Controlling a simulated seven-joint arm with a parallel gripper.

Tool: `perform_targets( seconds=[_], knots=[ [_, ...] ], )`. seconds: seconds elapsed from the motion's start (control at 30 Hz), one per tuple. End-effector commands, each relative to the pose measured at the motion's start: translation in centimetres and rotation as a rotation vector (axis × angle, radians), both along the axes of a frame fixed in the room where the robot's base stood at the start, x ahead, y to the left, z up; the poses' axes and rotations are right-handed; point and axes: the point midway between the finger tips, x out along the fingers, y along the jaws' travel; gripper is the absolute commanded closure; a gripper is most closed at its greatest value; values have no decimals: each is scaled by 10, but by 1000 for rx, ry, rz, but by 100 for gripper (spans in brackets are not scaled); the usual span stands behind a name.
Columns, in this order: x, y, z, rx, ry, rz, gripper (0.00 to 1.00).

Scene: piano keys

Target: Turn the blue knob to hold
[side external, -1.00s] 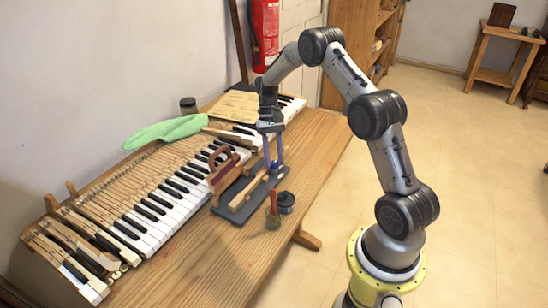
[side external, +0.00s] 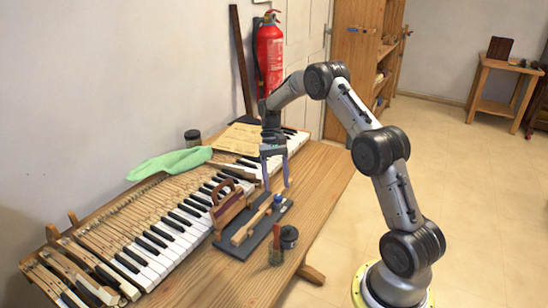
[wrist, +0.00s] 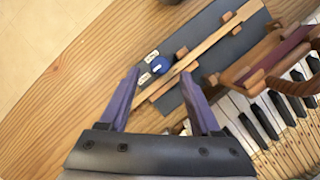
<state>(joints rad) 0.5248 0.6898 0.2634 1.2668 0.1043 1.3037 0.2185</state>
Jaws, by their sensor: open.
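The blue knob (wrist: 161,66) sits on a dark base plate (wrist: 222,17) in the wrist view, beside a long wooden bar (wrist: 212,46). Small white labels (wrist: 151,56) lie around the knob; their words are too small to read. In the side view the knob (side external: 278,198) shows as a small blue spot on the plate. My gripper (wrist: 160,74) is open and empty, pointing down. Its two purple fingers appear either side of the knob in the wrist view. In the side view my gripper (side external: 275,186) has its tips close above the plate; I cannot tell the exact height.
A brown wooden handled tool (side external: 228,206) stands at the plate's left edge, near the piano keys (side external: 150,250). A brush (side external: 275,245) and a dark jar (side external: 289,237) stand in front of the plate. The wooden table (side external: 325,165) is bare on the right.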

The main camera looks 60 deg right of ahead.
Motion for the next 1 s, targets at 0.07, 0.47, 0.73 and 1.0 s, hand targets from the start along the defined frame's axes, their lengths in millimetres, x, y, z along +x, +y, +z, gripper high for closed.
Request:
perform_targets(
  seconds=[0.07, 0.47, 0.73, 1.0],
  knots=[
    [6, -6, 17, -4, -5, 0, 36],
    [26, -26, 85, -1, -3, 0, 36],
    [28, -29, 97, 0, 0, 0, 36],
    [29, -26, 97, 0, 0, 5, 36]
  ],
)
